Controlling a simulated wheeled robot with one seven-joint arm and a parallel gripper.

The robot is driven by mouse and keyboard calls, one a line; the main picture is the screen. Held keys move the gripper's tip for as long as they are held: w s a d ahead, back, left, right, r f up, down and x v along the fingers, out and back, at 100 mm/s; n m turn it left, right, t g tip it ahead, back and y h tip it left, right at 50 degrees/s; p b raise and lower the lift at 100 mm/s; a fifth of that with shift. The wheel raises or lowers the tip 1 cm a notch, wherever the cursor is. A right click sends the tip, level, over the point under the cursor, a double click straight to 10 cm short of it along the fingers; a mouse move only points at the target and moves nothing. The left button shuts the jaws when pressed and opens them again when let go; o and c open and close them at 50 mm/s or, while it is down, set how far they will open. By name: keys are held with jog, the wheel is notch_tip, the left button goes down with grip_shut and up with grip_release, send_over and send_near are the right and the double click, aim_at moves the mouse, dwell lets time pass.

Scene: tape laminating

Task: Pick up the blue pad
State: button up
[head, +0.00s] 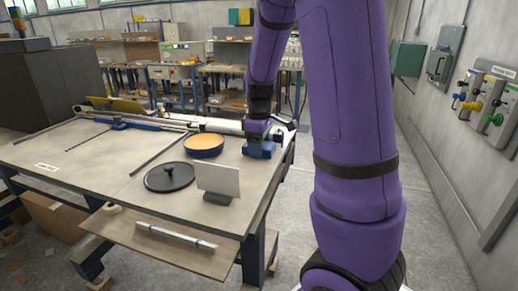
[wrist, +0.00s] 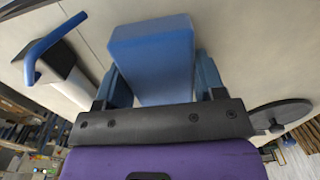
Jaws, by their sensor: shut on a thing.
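The blue pad is a plain blue block. In the wrist view the blue pad (wrist: 152,52) lies between the two fingers of my gripper (wrist: 160,80), which is shut on it. In the head view my gripper (head: 259,139) points down near the right edge of the grey table (head: 115,160). The blue of the pad and fingers runs together there, so I cannot tell whether the pad touches the tabletop.
A round blue dish with an orange top (head: 203,145) stands left of my gripper. A black disc with a knob (head: 169,178) and an upright white card (head: 218,180) are nearer the front. In the wrist view a white thing with a blue handle (wrist: 62,60) is close at left.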

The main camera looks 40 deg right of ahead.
jog(key=shift+r, duration=0.1)
jog(key=shift+r, duration=0.6)
notch_tip(320, 180, up, 2)
jog(key=shift+r, duration=0.15)
jog(key=s+a, duration=0.2)
jog(key=s, duration=0.5)
jog(key=s+a+r, duration=0.1)
jog(key=s+a, duration=0.2)
jog(key=s, duration=0.5)
jog(key=shift+a+r, duration=0.15)
jog(key=shift+a, duration=0.2)
jog(key=o, duration=0.3)
jog(key=shift+c, duration=1.2)
